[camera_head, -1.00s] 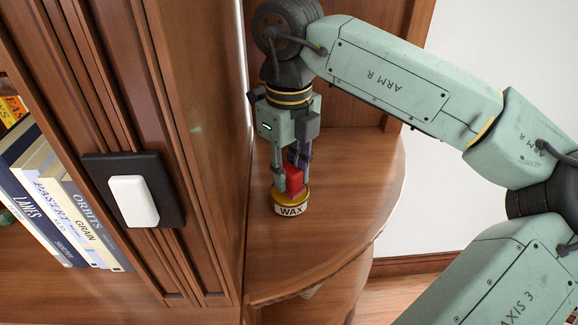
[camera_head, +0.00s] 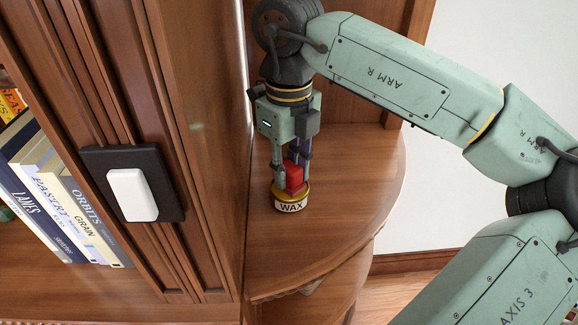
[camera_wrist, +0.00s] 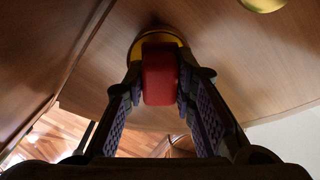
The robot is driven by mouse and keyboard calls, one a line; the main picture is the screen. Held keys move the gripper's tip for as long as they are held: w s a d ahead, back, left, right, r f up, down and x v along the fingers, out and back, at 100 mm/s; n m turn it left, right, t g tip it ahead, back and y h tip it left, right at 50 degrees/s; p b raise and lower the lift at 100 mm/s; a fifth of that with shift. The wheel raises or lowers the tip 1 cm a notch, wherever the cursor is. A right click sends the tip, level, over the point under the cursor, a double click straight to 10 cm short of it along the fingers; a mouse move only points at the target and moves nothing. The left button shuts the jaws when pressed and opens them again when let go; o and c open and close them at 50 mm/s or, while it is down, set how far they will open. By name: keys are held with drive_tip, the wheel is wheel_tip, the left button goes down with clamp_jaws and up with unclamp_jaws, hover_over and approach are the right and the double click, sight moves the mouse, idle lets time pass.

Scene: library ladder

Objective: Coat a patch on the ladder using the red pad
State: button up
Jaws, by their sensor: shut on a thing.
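The red pad (camera_head: 294,178) is a small block held between the fingertips of my gripper (camera_head: 290,174). My gripper points down over the wax tin (camera_head: 291,206), a round yellow-rimmed tin with a white "WAX" label. The pad's lower end is at the tin's open top; its underside is hidden, so I cannot tell how firmly it touches the wax. In the wrist view the red pad (camera_wrist: 159,78) sits between both fingers, with the yellow tin rim (camera_wrist: 136,45) behind it. I cannot make out the ladder or a patch on it.
The tin stands on a rounded wooden corner shelf (camera_head: 345,235), close to a tall wood panel (camera_head: 195,100). A white switch on a black plate (camera_head: 133,194) is on the panel. Books (camera_head: 75,215) stand at left. The shelf's front is clear. A brass-coloured round thing (camera_wrist: 262,3) shows in the wrist view.

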sight(289, 166)
drive_tip(key=shift+f+b, duration=0.4)
drive_tip(key=shift+b, duration=0.05)
idle(1.4)
drive_tip(key=shift+r+p, duration=2.4)
drive_tip(key=shift+r, duration=1.15)
